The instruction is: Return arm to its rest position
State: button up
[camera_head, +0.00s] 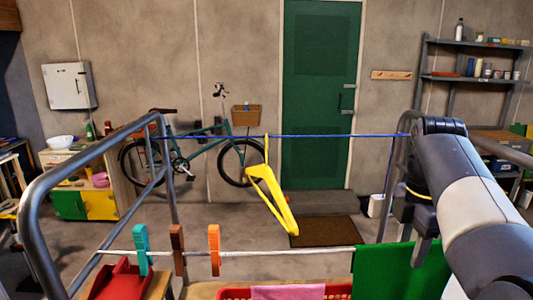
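My arm (475,205) reaches up from the lower right corner and bends near the top of the metal rack. My gripper (414,238) points down below that bend, beside the right end of the rack. It is small and dark, and its finger gap is not clear. I see nothing held in it. A green cloth (395,272) hangs just below it on the white line.
A yellow hanger (270,198) hangs on the blue line (330,136). Teal (141,248), brown (177,250) and orange (214,250) pegs clip the white line. A red basket (338,292) holds pink cloth. A bicycle (195,150), green door (318,95) and shelves (470,78) stand behind.

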notch_tip(320, 180, up, 9)
jog(key=p, duration=0.5)
jog(key=shift+s+r, duration=0.1)
jog(key=shift+r, duration=0.1)
jog(key=s+b, duration=0.2)
jog(key=s, duration=0.6)
jog(key=shift+s+d+f, duration=0.15)
jog(key=shift+s+f, duration=0.25)
jog(key=shift+f, duration=0.05)
